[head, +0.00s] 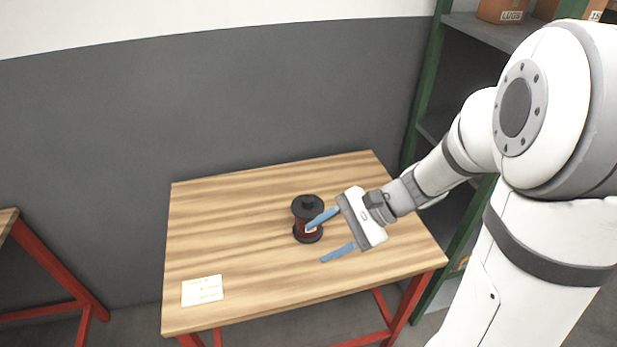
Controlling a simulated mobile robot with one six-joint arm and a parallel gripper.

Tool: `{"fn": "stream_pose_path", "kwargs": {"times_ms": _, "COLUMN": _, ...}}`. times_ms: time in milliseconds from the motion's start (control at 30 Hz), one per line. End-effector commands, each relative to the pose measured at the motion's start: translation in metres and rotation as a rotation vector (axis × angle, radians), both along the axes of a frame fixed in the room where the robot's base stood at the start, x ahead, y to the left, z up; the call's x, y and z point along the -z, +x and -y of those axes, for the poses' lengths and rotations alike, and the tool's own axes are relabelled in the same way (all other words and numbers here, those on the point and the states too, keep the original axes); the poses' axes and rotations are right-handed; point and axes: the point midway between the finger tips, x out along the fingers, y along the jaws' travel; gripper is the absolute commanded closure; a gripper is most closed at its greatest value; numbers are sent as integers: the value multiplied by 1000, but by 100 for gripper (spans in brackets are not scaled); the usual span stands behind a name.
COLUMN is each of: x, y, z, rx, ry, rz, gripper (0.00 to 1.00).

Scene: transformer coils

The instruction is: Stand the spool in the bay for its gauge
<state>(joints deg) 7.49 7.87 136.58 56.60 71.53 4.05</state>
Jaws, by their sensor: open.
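The spool (306,207) stands upright on the wooden table, with black flanges at top and bottom and a dark red winding between them. A small pale label shows on its side, partly behind a finger; I cannot read it. My gripper (332,236) is open, with two blue fingers pointing left. The upper finger overlaps the spool's right side in the picture, and the lower finger is to the right of and below the spool. I cannot tell whether the finger touches it. No bay for the spool can be made out in this view.
A white card (202,291) with unreadable writing lies at the front left of the table (225,230). The rest of the tabletop is clear. A green-posted shelf (480,30) with cardboard boxes (503,10) stands at the right, partly behind my arm. Another red-legged table (8,222) is at far left.

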Motion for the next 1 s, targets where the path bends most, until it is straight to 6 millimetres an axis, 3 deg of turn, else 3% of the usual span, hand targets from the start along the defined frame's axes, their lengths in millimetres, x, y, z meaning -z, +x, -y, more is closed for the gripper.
{"fn": "stream_pose_path", "kwargs": {"times_ms": 33, "x": 13, "y": 15, "z": -5, "rx": 74, "ry": 78, "rz": -73, "gripper": 47}}
{"fn": "stream_pose_path", "kwargs": {"times_ms": 167, "x": 33, "y": 61, "z": -10, "rx": 289, "ry": 286, "rz": -227, "gripper": 47}}
{"fn": "stream_pose_path", "kwargs": {"times_ms": 300, "x": 61, "y": 108, "z": 0, "rx": 512, "ry": 475, "rz": -347, "gripper": 47}}
{"fn": "stream_pose_path", "kwargs": {"times_ms": 400, "x": 79, "y": 134, "z": 12, "rx": 640, "ry": 572, "rz": -401, "gripper": 47}}
{"fn": "stream_pose_path", "kwargs": {"times_ms": 667, "x": 103, "y": 163, "z": 27, "rx": 794, "ry": 680, "rz": -446, "gripper": 47}}
{"fn": "stream_pose_path", "kwargs": {"times_ms": 1000, "x": 101, "y": 180, "z": -8, "rx": 796, "ry": 682, "rz": -447, "gripper": 47}}
